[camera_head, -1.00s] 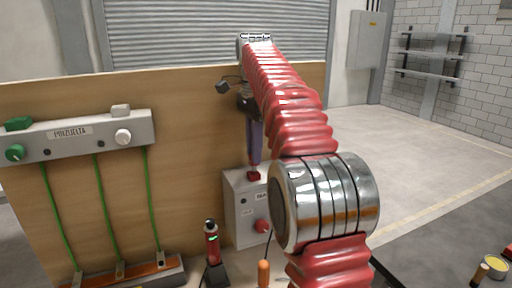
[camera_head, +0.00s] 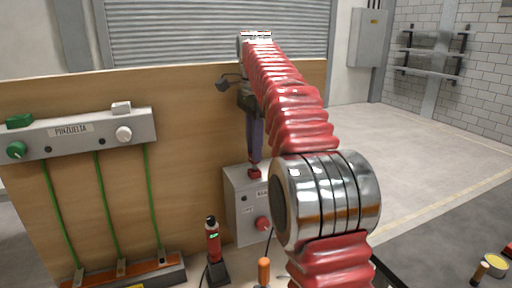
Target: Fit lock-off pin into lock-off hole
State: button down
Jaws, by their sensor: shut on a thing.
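My gripper (camera_head: 254,165) hangs down in front of the wooden board, its fingers over the top of a grey switch box (camera_head: 233,204). It is shut on a small red piece, which I take for the lock-off pin (camera_head: 254,174). The pin is at the upper edge of the box; I cannot tell whether it touches the box. The box carries a red round knob (camera_head: 263,223), a label and a small dark spot on its face, which may be the lock-off hole (camera_head: 243,199). My red-sleeved arm hides the box's right side.
A grey panel (camera_head: 75,137) with green and white knobs is on the board (camera_head: 190,120) at left, with green wires down to a terminal strip (camera_head: 130,275). A red device (camera_head: 212,240) stands in a dark base. An orange-handled tool (camera_head: 264,270) is below the box.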

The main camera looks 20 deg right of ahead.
jog(key=shift+f, duration=1.2)
dwell(0.6)
jog(key=c, duration=1.5)
grip_release()
jog(key=shift+o, duration=0.6)
jog(key=o, duration=0.4)
jog(key=shift+s+a, duration=0.1)
